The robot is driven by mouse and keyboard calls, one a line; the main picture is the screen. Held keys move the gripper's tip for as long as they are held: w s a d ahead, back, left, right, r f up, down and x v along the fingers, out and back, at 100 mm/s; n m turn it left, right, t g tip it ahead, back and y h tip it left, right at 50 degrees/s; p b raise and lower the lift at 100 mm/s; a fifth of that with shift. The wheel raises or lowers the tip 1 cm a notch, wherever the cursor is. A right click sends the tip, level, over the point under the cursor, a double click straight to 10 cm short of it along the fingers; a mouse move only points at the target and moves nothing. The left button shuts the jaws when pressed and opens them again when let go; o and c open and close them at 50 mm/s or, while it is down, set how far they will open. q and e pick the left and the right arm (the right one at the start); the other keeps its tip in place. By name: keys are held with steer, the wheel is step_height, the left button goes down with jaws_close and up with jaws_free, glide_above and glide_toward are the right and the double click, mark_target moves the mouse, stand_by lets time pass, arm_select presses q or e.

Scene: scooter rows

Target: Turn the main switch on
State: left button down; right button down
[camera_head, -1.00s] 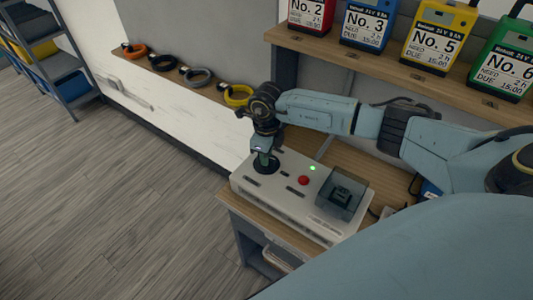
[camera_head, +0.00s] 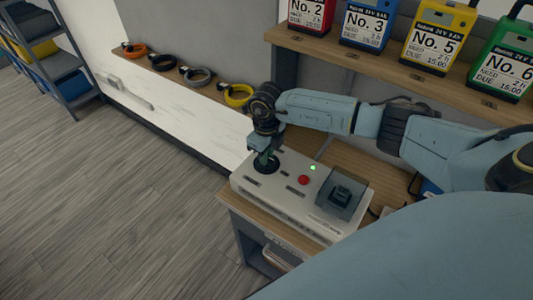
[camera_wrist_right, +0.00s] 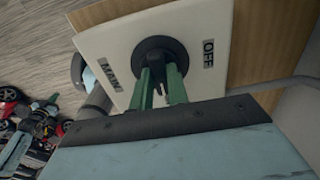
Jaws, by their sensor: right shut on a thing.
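The white control box (camera_head: 310,222) sits on a wooden bench, with a round black main switch (camera_head: 258,170) near its left end. My right gripper (camera_head: 267,160) comes down on it from above and is shut on its knob. In the right wrist view the green fingers of the gripper (camera_wrist_right: 160,78) hold the knob of the black switch (camera_wrist_right: 158,48) from both sides. A MAIN label (camera_wrist_right: 110,73) is left of the switch and an OFF label (camera_wrist_right: 208,53) right of it. The knob's exact angle is hidden by the fingers. My left gripper is out of view.
The box has a lit green lamp (camera_head: 313,167), a red button (camera_head: 303,180) and a dark block (camera_head: 341,195) in a grey square at its right. A shelf (camera_head: 350,57) with labelled battery packs is behind.

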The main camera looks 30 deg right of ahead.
steer(key=c, duration=1.4)
jaws_free()
steer(key=shift+o, duration=0.2)
step_height(320, 180, up, 14)
steer(key=shift+f, duration=0.25)
